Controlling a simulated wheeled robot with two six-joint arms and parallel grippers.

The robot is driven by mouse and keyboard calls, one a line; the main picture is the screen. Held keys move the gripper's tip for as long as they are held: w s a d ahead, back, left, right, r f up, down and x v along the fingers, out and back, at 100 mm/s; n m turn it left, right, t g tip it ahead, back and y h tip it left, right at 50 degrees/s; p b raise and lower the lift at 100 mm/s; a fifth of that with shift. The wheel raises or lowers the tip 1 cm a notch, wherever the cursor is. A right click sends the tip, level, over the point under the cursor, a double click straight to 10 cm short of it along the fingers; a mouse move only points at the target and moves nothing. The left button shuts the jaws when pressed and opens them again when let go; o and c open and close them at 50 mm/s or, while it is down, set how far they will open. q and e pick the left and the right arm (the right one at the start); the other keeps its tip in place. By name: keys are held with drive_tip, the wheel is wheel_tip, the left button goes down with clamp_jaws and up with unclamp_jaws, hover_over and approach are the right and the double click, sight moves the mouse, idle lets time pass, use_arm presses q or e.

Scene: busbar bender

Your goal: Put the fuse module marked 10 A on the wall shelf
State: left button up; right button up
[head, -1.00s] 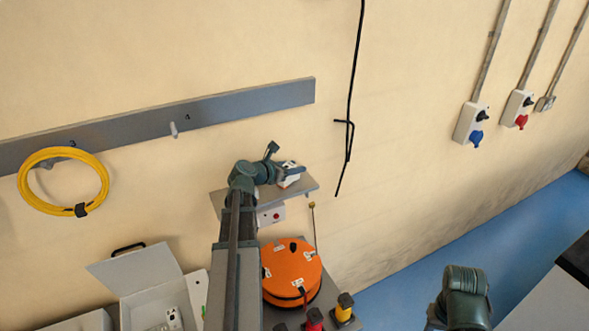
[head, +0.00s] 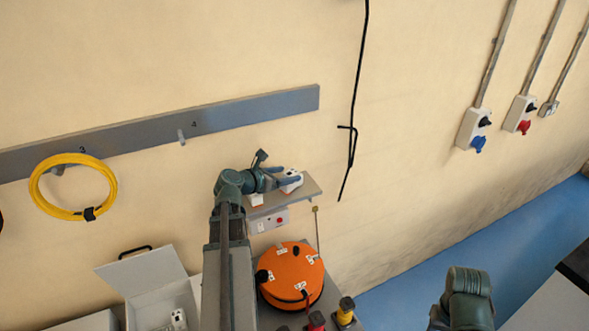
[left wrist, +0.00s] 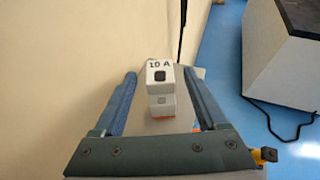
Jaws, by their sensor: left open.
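The fuse module marked 10 A (left wrist: 160,75) is a small white block with a dark square on its face. It stands on the grey wall shelf (head: 312,187), and also shows in the head view (head: 292,179). My left gripper (head: 287,181) is open, with a blue finger on each side of the module. In the left wrist view there is a visible gap between the module and each finger of this gripper (left wrist: 165,85). Part of my right arm shows at lower right in the head view; its gripper is not visible.
Another small white item (head: 256,200) is on the shelf's left part. A white box with a red button (head: 279,219) is below the shelf. An orange reel (head: 291,277) stands lower down. A yellow cable coil (head: 72,187) hangs from the rail (head: 240,111). An open white case (head: 150,276) is at lower left.

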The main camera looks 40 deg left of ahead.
use_arm(q)
drive_tip(key=p+v, duration=0.1)
drive_tip(key=v, duration=0.5)
drive_tip(key=shift+p, duration=0.35)
drive_tip(key=shift+f, duration=0.1)
